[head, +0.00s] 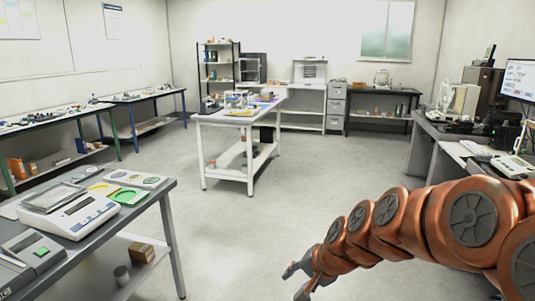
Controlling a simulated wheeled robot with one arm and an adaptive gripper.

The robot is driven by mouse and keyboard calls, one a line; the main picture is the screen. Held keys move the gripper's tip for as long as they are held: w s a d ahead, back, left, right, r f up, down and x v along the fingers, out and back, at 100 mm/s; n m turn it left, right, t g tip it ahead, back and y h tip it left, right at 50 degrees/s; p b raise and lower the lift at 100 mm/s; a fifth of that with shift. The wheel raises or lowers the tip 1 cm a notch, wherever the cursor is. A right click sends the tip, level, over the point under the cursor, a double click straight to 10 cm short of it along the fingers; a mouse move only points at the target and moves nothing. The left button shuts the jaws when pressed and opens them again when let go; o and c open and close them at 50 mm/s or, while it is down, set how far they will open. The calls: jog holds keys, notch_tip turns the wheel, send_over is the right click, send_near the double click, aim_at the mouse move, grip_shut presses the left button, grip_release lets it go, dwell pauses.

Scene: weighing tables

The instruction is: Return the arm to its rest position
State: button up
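My orange arm reaches in from the right edge of the head view, stretched low toward the middle. My gripper (293,284) is at its end, above the grey floor near the bottom middle. Its two dark fingers are apart, with floor showing between them, and nothing is seen held. It is apart from the weighing table (173,238) on the left.
A white table (230,118) stands in the middle back. A desk with a monitor (518,80) is at right. The central floor is clear.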

jog(key=s+d+r+n+g+h+p, duration=0.1)
jog(key=s+d+r+n+g+p, duration=0.1)
jog(key=s, duration=0.8)
jog(key=s+d+r+n+g+h+p, duration=0.2)
jog(key=s+d+r+p, duration=0.2)
jog(key=s, duration=0.6)
jog(key=s+d+r+n+g+h+p, duration=0.1)
jog(key=s+d+r+p, duration=0.3)
jog(key=s, duration=0.6)
jog(key=shift+s+d+n+g+h, duration=0.4)
jog(key=shift+d+n+g, duration=0.1)
jog(key=shift+g, duration=0.3)
